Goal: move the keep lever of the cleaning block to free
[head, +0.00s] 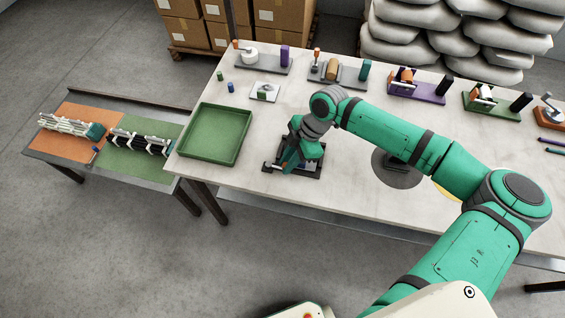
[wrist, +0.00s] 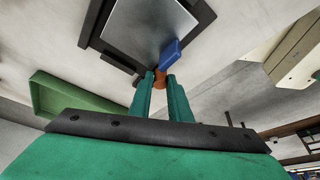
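A dark block with a grey plate (wrist: 150,25) set in a black frame is at the top of the wrist view. In the head view its black base (head: 312,165) lies on the table under my gripper (head: 285,163). At the block's edge in the wrist view are a blue piece (wrist: 171,54) and a small orange piece (wrist: 160,80). My gripper's two teal fingers (wrist: 161,82) reach to the orange piece, which fills the narrow gap between their tips. I cannot tell if they press on it. Which piece is the keep lever, and its setting, is unclear.
An empty green tray (head: 245,133) stands left of the block and shows in the wrist view (wrist: 75,97). Several fixtures stand along the table's back edge, including a purple one (head: 414,92). A low side table (head: 150,170) at left holds two racks. The tabletop (head: 330,205) in front is clear.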

